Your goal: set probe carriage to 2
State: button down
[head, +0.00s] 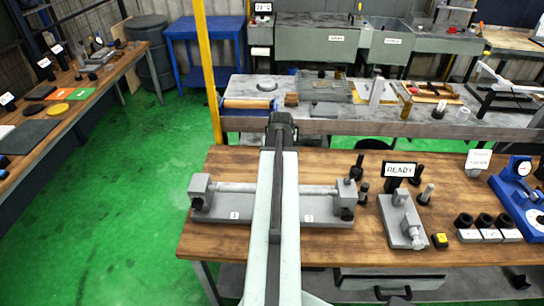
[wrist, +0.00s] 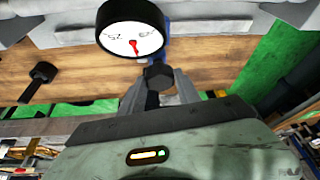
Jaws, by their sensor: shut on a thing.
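A grey bench fixture (head: 215,213) stands on the wooden table, with a light round bar (head: 235,187) held between its end blocks. Two small white plates are on its base; the left plate (head: 234,216) may read 2, and the right plate (head: 307,217) is too small to read surely. A round dial with a red needle (wrist: 133,44) shows in the wrist view. Just below it, my gripper (wrist: 160,84) is shut on a black knob (wrist: 158,74). My arm covers the middle of the fixture in the head view, so the carriage's position is hidden.
A READY sign (head: 399,170) and a smaller grey stand (head: 402,221) are to the fixture's right. Several black-topped pegs stand between them. A blue gauge stand (head: 515,200) is at the right. Bare table lies in front of the fixture.

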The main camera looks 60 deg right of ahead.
jog(key=shift+w, duration=0.1)
jog(key=c, duration=0.9)
grip_release()
jog(key=shift+w, duration=0.1)
jog(key=shift+o, duration=0.2)
jog(key=shift+w+a, duration=0.1)
jog(key=shift+r, duration=0.1)
jog(key=p+v, duration=0.7)
jog(key=shift+r, duration=0.25)
jog(key=shift+a, duration=0.15)
